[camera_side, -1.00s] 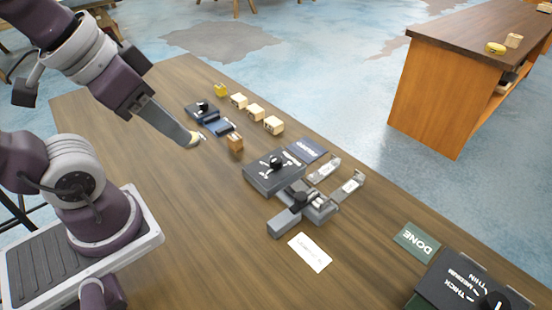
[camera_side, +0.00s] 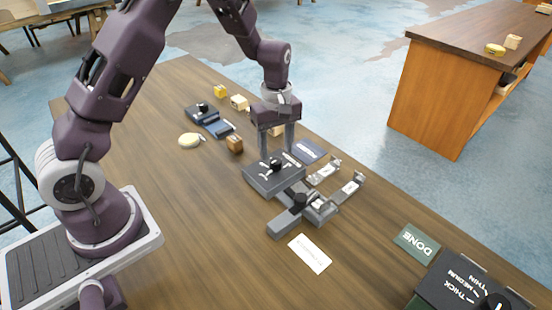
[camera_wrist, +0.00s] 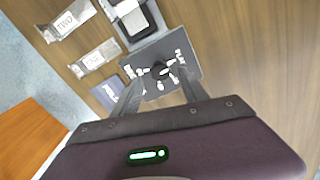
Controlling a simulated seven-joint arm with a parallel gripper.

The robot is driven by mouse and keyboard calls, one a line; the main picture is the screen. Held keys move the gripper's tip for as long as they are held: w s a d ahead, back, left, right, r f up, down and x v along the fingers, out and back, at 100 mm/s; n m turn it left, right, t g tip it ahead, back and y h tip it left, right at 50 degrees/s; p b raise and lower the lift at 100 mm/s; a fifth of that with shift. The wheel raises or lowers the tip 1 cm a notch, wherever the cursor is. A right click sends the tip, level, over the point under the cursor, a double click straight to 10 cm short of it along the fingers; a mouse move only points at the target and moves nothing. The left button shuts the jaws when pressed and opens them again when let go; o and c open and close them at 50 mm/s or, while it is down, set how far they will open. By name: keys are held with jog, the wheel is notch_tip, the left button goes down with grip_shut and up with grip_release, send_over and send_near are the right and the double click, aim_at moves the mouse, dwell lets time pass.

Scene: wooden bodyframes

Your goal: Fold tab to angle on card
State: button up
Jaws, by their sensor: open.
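My gripper (camera_side: 277,154) is open and empty, pointing down over a dark grey box with a black knob (camera_side: 275,164) and white markings. In the wrist view my gripper (camera_wrist: 160,88) has its fingers spread on either side below the knob (camera_wrist: 160,70); I cannot tell whether they touch it. A grey bending fixture (camera_side: 285,222) with a black knob stands in front of the box. Two bright metal tab pieces (camera_side: 324,172) (camera_side: 349,188) lie to its right; they also show in the wrist view (camera_wrist: 68,20) (camera_wrist: 95,58). A white card (camera_side: 310,254) lies in front, its print unreadable.
A blue plate (camera_side: 307,150) lies behind the box. Wooden blocks (camera_side: 239,103), a brown block (camera_side: 234,144), dark blue devices (camera_side: 215,124) and a yellow oval thing (camera_side: 190,140) are farther left. A green DONE plate (camera_side: 416,243) and a THICK/MEDIUM/THIN box (camera_side: 465,285) are at right.

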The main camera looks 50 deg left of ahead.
aim_at(276, 161)
notch_tip(276, 161, down, 4)
jog(key=shift+f, duration=0.2)
grip_shut()
jog(key=shift+m, duration=0.3)
jog(key=m, duration=0.5)
jog(key=shift+m, duration=0.4)
jog(key=m, duration=0.6)
jog(key=shift+m, duration=0.3)
grip_release()
